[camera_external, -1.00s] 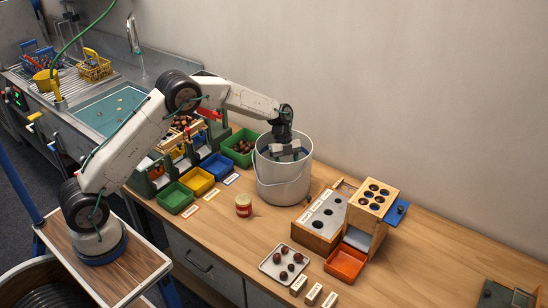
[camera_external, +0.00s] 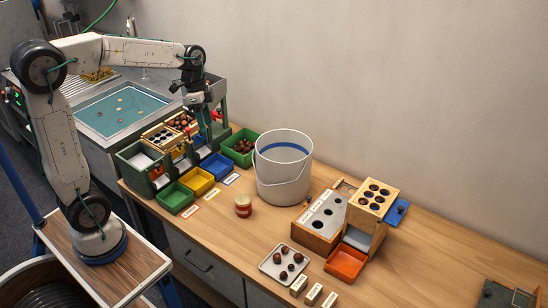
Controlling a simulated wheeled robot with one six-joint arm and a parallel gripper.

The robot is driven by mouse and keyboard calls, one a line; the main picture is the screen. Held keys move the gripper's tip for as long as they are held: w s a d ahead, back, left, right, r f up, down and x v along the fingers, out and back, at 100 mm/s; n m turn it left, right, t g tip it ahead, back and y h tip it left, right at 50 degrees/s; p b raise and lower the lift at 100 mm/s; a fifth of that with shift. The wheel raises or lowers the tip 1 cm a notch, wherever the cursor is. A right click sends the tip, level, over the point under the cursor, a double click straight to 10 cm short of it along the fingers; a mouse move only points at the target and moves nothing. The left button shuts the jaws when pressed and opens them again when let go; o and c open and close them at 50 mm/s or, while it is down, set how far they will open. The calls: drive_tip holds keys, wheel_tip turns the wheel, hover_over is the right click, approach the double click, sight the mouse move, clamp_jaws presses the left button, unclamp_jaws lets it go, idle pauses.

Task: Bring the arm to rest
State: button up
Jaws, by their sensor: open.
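My gripper (camera_external: 205,117) is raised above the green sorting rack (camera_external: 135,161), near the tray of chestnuts at its top. Its jaws are open and I see nothing held between them. The arm is bent, with its upper link upright and its forearm running level to the right. The white bucket (camera_external: 283,178) stands upright on the wooden bench (camera_external: 225,232), to the right of my gripper and apart from it. A blue band shows inside the bucket, and its bottom is hidden.
Green, yellow and blue bins (camera_external: 197,181) stand before the rack. A wooden box with holes (camera_external: 373,195), an orange tray (camera_external: 346,262) and a chestnut tray (camera_external: 269,268) are at right. The sink (camera_external: 112,108) is at back left.

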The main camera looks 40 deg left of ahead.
drive_tip(key=s+a+f+n+t+y, duration=0.1)
drive_tip(key=s+a+n, duration=0.4)
drive_tip(key=s, duration=0.6)
drive_tip(key=s+a+f+n+y, duration=0.1)
drive_tip(key=s+a+n, duration=0.4)
drive_tip(key=s, duration=0.7)
drive_tip(key=shift+s+f+n+t+y, duration=0.2)
drive_tip(key=shift+s+n+t+y, duration=0.1)
drive_tip(key=shift+n+t, duration=0.1)
